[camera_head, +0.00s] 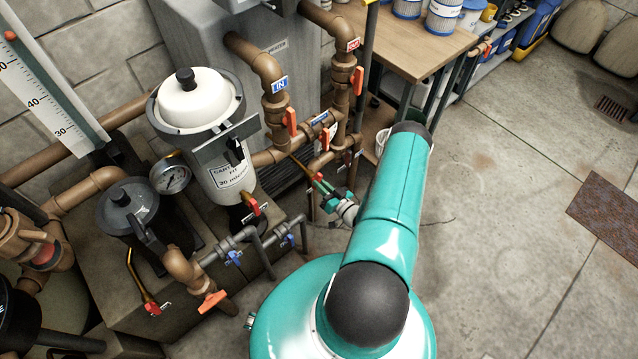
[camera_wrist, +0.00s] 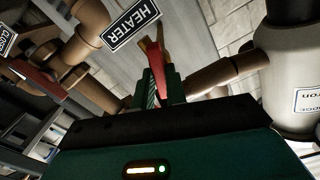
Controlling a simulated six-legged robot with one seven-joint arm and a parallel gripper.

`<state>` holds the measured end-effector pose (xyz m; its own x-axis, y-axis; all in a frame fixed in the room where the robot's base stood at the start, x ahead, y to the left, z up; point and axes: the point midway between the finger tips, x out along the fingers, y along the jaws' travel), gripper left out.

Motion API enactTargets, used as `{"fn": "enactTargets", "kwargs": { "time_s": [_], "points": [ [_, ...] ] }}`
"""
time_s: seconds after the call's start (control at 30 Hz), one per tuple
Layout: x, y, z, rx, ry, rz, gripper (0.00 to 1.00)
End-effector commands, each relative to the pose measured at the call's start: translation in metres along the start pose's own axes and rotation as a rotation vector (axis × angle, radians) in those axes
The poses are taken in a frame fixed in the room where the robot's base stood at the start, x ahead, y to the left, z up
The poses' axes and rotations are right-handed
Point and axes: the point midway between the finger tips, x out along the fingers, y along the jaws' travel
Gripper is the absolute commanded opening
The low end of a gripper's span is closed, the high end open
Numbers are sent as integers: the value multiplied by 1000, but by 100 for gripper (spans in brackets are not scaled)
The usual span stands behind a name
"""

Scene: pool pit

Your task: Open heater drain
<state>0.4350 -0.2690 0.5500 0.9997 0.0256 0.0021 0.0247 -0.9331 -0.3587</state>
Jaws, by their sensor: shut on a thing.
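My gripper (camera_head: 324,184) is low beside the copper pipes under the heater (camera_head: 285,48), with its fingers toward the wall. In the wrist view its green fingers (camera_wrist: 161,90) are shut on a red handle (camera_wrist: 156,68). A brass-coloured piece (camera_wrist: 146,44) shows just beyond the handle. A black HEATER sign (camera_wrist: 133,25) hangs close by. In the head view the handle (camera_head: 320,177) is small and partly hidden by the fingers, with a thin brass rod (camera_head: 299,164) running up-left from it. I cannot tell how far the handle is turned.
Orange-handled valves (camera_head: 291,121) sit on the heater pipes, near the IN label (camera_head: 279,84) and OUT label (camera_head: 353,44). A white filter canister (camera_head: 205,110) stands left of the gripper. A wooden workbench (camera_head: 402,42) is behind. The concrete floor at right is mostly clear.

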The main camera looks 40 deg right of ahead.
Motion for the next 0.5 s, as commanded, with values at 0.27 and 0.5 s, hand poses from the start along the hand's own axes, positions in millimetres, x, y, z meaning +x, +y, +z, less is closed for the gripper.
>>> {"fn": "enactTargets", "kwargs": {
  "time_s": [0.27,0.5],
  "points": [
    [-2,-2,5,-104,-16,-4,0],
    [-2,-2,5,-211,-15,-5,0]
  ]
}}
